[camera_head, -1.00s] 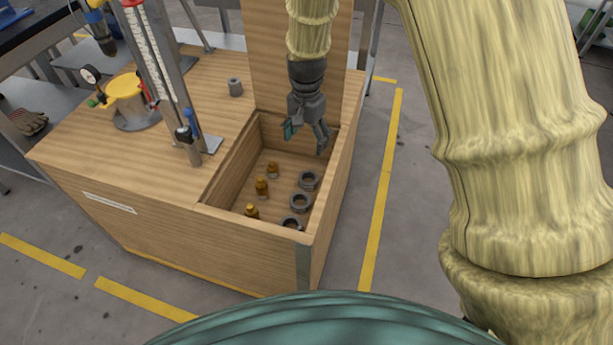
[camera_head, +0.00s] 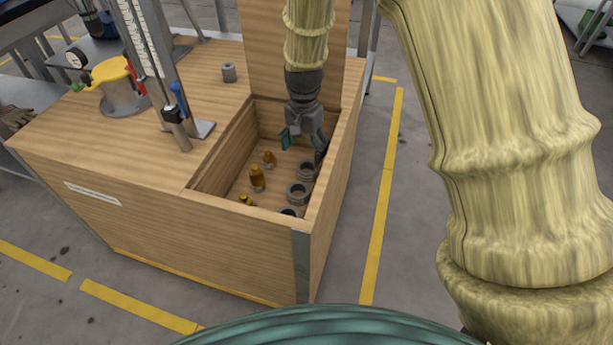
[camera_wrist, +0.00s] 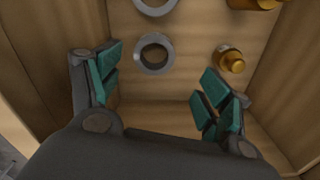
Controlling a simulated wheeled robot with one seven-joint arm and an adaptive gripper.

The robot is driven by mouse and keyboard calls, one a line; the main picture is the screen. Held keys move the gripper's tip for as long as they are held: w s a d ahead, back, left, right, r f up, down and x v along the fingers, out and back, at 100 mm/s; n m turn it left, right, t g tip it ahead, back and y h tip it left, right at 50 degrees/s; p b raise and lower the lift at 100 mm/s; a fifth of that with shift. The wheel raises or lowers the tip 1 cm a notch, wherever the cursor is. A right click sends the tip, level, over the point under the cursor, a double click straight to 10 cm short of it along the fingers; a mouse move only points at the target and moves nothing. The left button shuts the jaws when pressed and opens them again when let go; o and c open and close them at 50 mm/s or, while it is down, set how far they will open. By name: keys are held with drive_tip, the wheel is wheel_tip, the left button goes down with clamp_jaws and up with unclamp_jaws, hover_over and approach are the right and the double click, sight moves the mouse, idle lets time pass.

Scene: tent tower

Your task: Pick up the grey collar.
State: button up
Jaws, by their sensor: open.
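Several grey collars lie in the open wooden box. The far one (camera_head: 306,177) is partly covered by my gripper in the head view, and the middle one (camera_head: 299,199) is in front of it. The near one (camera_head: 289,212) is partly hidden by the box's front wall. My gripper (camera_head: 304,147) is open and empty, pointing down inside the box above the far collar. In the wrist view, one collar (camera_wrist: 154,70) lies flat, hole up, ahead of the space between the teal finger pads (camera_wrist: 160,88). A second collar (camera_wrist: 155,11) is cut by the top edge.
Brass pieces (camera_head: 257,180) stand to the left of the collars; one also shows in the wrist view (camera_wrist: 231,62) near my finger. The box walls (camera_head: 222,158) enclose the gripper closely.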

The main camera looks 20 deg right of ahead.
sight(307, 167)
drive_tip(key=shift+s+d+f+b, duration=0.15)
drive_tip(key=shift+f+b, duration=0.75)
drive_tip(key=shift+f, duration=1.05)
drive_tip(key=shift+s+d+f+b, duration=0.15)
drive_tip(key=shift+f+b, duration=0.75)
drive_tip(key=shift+f, duration=1.05)
drive_tip(key=shift+r, duration=0.1)
drive_tip(key=c, duration=1.1)
